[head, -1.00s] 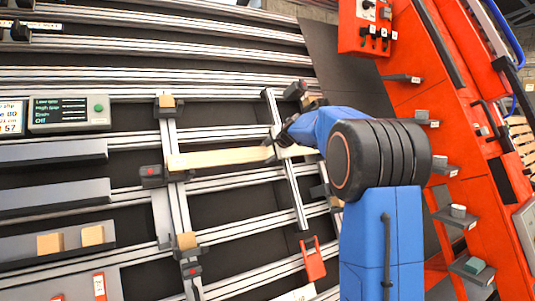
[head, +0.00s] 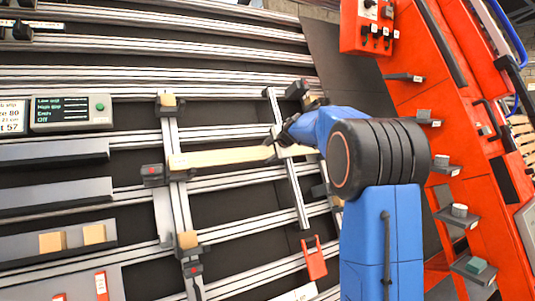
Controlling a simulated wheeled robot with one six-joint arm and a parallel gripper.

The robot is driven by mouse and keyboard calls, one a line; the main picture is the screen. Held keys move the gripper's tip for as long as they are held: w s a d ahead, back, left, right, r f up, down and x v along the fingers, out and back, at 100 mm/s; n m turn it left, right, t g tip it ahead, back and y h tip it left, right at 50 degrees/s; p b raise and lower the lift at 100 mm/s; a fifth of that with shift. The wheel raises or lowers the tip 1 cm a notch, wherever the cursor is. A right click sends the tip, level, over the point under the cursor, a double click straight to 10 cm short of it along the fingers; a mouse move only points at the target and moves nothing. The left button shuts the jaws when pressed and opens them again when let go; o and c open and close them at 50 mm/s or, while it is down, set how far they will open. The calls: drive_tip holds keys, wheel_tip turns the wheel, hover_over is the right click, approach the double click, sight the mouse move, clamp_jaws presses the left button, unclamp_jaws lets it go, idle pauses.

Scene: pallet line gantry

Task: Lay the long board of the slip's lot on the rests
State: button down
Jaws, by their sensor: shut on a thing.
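A long pale wooden board (head: 222,158) lies across two upright metal rails, the left rail (head: 171,130) and the right rail (head: 291,180). Its left end is at the left rail, next to a dark clamp block with a red mark (head: 153,175). My gripper (head: 284,138) is at the board's right part and is shut on it. The blue arm hides part of the board's right end and much of the gripper. I cannot tell whether the board touches both rails. A slip (head: 12,117) with partly cut-off print shows at the left edge.
Small wooden blocks sit on the left rail, above (head: 167,100) and below (head: 187,240) the board. Two more blocks (head: 73,238) lie on a grey ledge at lower left. A red handle (head: 314,260) is below the right rail. An orange frame (head: 440,110) stands at right.

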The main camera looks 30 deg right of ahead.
drive_tip(key=shift+s+f, duration=0.1)
drive_tip(key=shift+f, duration=0.15)
idle(0.8)
drive_tip(key=c, duration=0.8)
unclamp_jaws()
drive_tip(key=v, duration=1.7)
drive_tip(key=shift+s, duration=0.2)
